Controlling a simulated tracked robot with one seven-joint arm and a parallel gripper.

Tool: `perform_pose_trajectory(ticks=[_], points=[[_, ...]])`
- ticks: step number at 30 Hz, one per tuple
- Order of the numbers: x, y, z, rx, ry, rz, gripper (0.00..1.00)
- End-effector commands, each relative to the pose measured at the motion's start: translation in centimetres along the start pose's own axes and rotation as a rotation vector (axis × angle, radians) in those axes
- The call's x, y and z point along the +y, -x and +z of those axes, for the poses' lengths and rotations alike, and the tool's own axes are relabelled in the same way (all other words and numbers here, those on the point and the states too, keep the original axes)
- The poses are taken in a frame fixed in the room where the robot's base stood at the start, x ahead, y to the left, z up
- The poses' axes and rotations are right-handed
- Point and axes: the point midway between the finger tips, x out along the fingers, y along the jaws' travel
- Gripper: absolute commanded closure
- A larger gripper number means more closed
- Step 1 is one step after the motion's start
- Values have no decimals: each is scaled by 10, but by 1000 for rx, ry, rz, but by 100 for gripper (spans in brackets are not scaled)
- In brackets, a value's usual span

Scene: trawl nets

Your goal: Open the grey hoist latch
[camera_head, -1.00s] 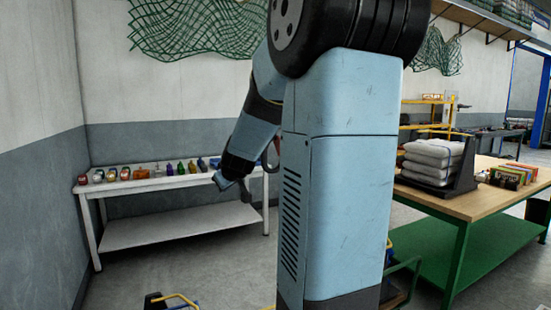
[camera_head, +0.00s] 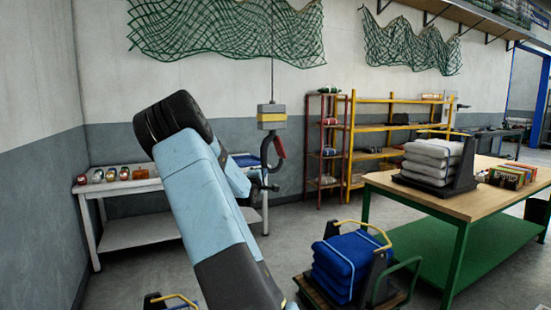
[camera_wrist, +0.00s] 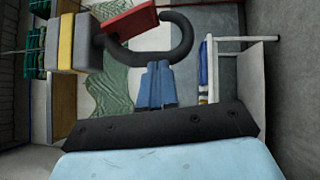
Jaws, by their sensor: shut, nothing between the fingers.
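The hoist block (camera_head: 272,116), grey with a yellow band, hangs on a cable and carries a dark hook (camera_head: 269,160). The hook's latch (camera_head: 279,146) is red. In the wrist view the block (camera_wrist: 88,43) is at upper left, and the red latch (camera_wrist: 130,19) spans the mouth of the dark hook (camera_wrist: 184,45), its end close to the hook tip. My gripper (camera_wrist: 157,66) is shut and empty. Its blue fingertips point at the hook's curve and appear just below it; I cannot tell whether they touch.
A white table (camera_head: 135,187) with small bottles and floats stands at the left wall. A wooden-topped bench (camera_head: 450,202) with a green shelf is at right. A cart with blue folded bundles (camera_head: 346,262) stands in front. Green nets (camera_head: 225,30) hang on the wall.

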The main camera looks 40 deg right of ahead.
Motion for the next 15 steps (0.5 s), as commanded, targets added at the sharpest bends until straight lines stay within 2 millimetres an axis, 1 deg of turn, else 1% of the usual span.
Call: perform_pose_trajectory(ticks=[3, 6, 15], points=[[2, -8, -1, -25, 100, 81, 100], [5, -11, -1, -40, 150, 124, 100], [7, -13, 0, -50, 179, 148, 100]])
